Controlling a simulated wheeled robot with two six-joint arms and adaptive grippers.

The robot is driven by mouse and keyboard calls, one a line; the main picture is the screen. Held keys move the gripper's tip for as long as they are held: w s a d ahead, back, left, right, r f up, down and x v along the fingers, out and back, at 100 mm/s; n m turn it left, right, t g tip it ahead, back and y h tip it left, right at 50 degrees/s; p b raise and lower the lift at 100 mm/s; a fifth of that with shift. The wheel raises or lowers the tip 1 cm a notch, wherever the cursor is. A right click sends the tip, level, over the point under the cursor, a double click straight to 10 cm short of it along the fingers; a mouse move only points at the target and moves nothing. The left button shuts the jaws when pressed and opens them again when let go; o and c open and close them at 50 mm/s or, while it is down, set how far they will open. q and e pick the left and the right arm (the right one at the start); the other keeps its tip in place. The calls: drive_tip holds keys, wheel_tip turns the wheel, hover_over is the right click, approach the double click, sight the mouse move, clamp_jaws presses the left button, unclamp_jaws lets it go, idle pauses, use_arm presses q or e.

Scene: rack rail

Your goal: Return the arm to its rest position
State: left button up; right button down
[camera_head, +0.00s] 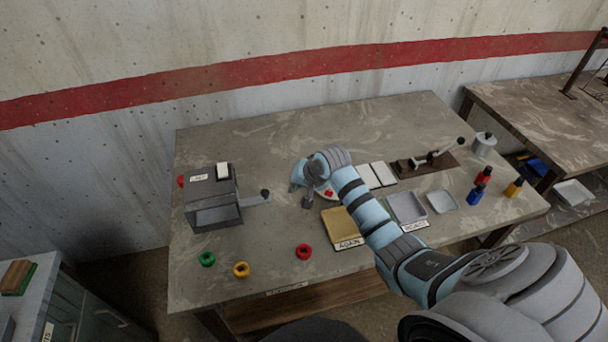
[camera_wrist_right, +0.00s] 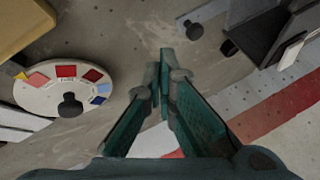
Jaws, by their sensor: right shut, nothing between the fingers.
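My right arm reaches in from the lower right of the head view and over the table (camera_head: 250,140). Its gripper (camera_head: 301,192) is above the table's middle, between the grey box with a lever (camera_head: 212,205) and the yellow tray (camera_head: 340,224). In the right wrist view the gripper's green fingers (camera_wrist_right: 168,62) are together at the tips, with nothing between them. A round white disc (camera_wrist_right: 40,98) with coloured patches and a black knob lies beside the fingers; in the head view the arm partly hides it. My left gripper is not in view.
Green (camera_head: 207,259), yellow (camera_head: 241,269) and red (camera_head: 303,251) rings lie near the front edge. A grey tray (camera_head: 407,207), a pale dish (camera_head: 442,201), small bottles (camera_head: 483,176) and a lever device (camera_head: 428,161) are on the right. The back left is clear.

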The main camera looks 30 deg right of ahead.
drive_tip(key=s+a+f+n, duration=0.1)
drive_tip(key=s, duration=0.4)
drive_tip(key=s+a+f+n+g, duration=0.1)
drive_tip(key=s+a+n, duration=0.1)
drive_tip(key=s, duration=0.3)
drive_tip(key=s+a+f+n, duration=0.1)
drive_tip(key=s+a+f, duration=0.1)
drive_tip(key=s, duration=0.3)
drive_tip(key=shift+s+n+g+h, duration=0.2)
drive_tip(key=shift+n+g+h, duration=0.1)
drive_tip(key=shift+n+g, duration=0.1)
drive_tip(key=s+a+n+g+h, duration=0.15)
drive_tip(key=s+n, duration=0.25)
drive_tip(key=s, duration=1.3)
wheel_tip(320, 180, down, 22)
drive_tip(key=s+d+g+b, duration=0.1)
drive_tip(key=s+b, duration=0.1)
drive_tip(key=b, duration=0.1)
use_arm(q)
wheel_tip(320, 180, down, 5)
drive_tip(key=b, duration=0.2)
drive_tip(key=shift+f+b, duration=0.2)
drive_tip(key=shift+b, duration=0.15)
use_arm(e)
drive_tip(key=s+f+g, duration=0.1)
drive_tip(key=s+f, duration=1.2)
drive_tip(key=f, duration=0.2)
drive_tip(key=shift+s+d, duration=0.25)
drive_tip(key=shift+d, duration=0.1)
